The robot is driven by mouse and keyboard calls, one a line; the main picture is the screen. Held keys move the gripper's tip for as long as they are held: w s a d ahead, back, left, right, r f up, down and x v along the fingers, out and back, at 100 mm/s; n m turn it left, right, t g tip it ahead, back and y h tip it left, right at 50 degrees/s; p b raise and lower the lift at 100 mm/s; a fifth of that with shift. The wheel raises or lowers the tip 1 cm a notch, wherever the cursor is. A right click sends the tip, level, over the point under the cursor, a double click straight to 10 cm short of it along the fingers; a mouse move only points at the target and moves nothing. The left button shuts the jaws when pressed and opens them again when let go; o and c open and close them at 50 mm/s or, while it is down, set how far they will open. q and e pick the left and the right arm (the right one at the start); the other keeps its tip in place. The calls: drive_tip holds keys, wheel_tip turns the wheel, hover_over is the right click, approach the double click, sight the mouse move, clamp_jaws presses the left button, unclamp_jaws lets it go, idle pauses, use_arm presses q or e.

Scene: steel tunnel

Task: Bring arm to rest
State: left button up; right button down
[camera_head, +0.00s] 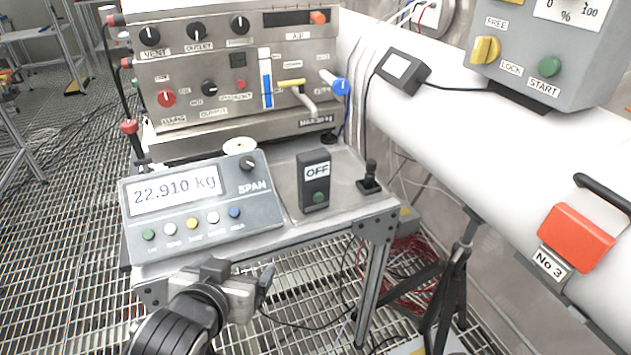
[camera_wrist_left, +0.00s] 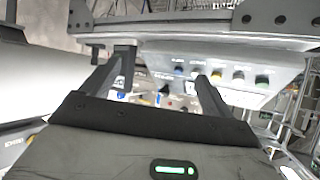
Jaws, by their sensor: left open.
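My left arm comes in from the bottom left of the head view. My left gripper (camera_head: 243,276) is just in front of the near edge of the bench and low beside the scale. Its fingers are apart and nothing is seen between them. In the left wrist view the two dark fingers of the gripper (camera_wrist_left: 166,72) stand apart, with the scale's front and its coloured buttons beyond them. My right gripper is in neither view.
The grey scale (camera_head: 205,200) reading 22.910 kg sits on the metal bench (camera_head: 345,212). A black OFF switch box (camera_head: 313,180) and a small joystick (camera_head: 370,177) stand beside it. A knobbed control panel (camera_head: 200,75) is behind. A thick white pipe (camera_head: 480,150) runs along the right.

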use_arm(q)
drive_tip(key=s+a+f+g+y, duration=0.1)
drive_tip(key=s+a+f+g, duration=0.35)
drive_tip(key=s, duration=0.45)
drive_tip(key=s+a+f+g, duration=0.3)
drive_tip(key=s+f+g, duration=0.15)
drive_tip(key=s, duration=0.45)
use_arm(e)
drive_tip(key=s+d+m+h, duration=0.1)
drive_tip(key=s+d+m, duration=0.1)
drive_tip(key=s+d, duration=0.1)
use_arm(q)
drive_tip(key=w+d+f+t+h, duration=0.2)
drive_tip(key=w+d+f+t, duration=0.4)
drive_tip(key=t, duration=0.1)
drive_tip(key=shift+m+h, duration=0.3)
drive_tip(key=shift+h, duration=0.1)
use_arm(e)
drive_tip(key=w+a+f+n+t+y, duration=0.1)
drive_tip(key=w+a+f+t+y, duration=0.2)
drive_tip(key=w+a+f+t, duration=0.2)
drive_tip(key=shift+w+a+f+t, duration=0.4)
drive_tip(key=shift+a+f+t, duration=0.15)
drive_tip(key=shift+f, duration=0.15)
